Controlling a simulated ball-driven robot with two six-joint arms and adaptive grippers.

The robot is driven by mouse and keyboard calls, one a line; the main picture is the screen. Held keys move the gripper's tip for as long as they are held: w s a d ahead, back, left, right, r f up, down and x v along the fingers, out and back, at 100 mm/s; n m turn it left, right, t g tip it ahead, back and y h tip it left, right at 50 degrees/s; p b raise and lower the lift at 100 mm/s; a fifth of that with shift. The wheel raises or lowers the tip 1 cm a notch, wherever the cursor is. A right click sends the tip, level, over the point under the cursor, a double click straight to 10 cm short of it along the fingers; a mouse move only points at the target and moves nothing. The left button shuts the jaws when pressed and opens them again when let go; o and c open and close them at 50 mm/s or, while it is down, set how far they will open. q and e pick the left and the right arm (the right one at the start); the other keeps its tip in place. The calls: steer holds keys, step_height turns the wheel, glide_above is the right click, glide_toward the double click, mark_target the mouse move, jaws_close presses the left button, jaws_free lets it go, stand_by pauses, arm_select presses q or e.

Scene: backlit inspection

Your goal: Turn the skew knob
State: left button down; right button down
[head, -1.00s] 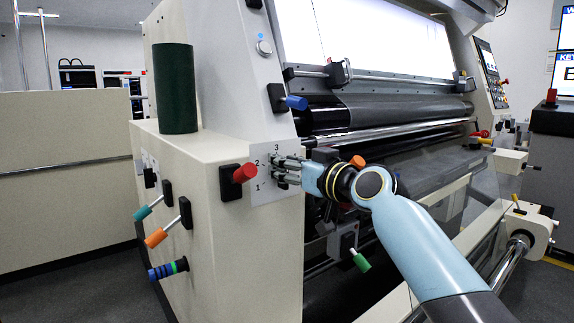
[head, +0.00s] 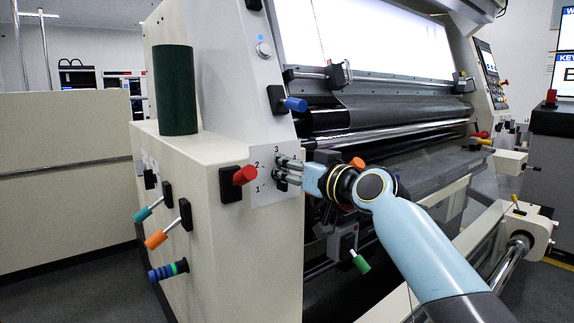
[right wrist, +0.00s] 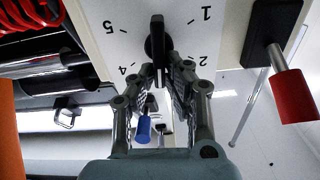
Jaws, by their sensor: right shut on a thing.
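The skew knob (right wrist: 156,38) is a black bar-shaped knob on a white plate (right wrist: 110,14) with printed numbers around it. In the right wrist view the numbers 5, 4, 1 and 2 show, and the knob's bar runs nearly upright in the picture. My right gripper (right wrist: 162,70) has its two fingers closed on the knob's sides. In the head view my right gripper (head: 280,168) reaches the plate (head: 265,198) from the right and mostly hides the knob. I cannot tell which number the knob marks. My left gripper is not in view.
A red-handled lever (head: 243,175) sits close left of the plate; it also shows in the right wrist view (right wrist: 292,95). A blue-handled lever (head: 295,103) is above. Teal (head: 143,213) and orange (head: 157,238) levers are lower left. Rollers (head: 400,135) lie to the right.

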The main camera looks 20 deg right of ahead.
steer(key=shift+w+d+f+m+p, duration=0.1)
steer(key=shift+d+f+m+p, duration=0.45)
steer(key=shift+m, duration=3.3)
steer(key=shift+w+d+f+m+p, duration=0.1)
steer(key=shift+f+m+p, duration=0.9)
steer(key=shift+m, duration=2.8)
steer(key=shift+w+d+f+m+p, duration=0.2)
steer(key=shift+m+p, duration=0.95)
steer(key=shift+m, duration=2.7)
steer(key=shift+s+f, duration=0.1)
steer(key=shift+f, duration=0.1)
steer(key=c, duration=1.4)
jaws_free()
steer(key=shift+d, duration=0.1)
steer(key=v, duration=1.2)
steer(key=shift+r, duration=0.1)
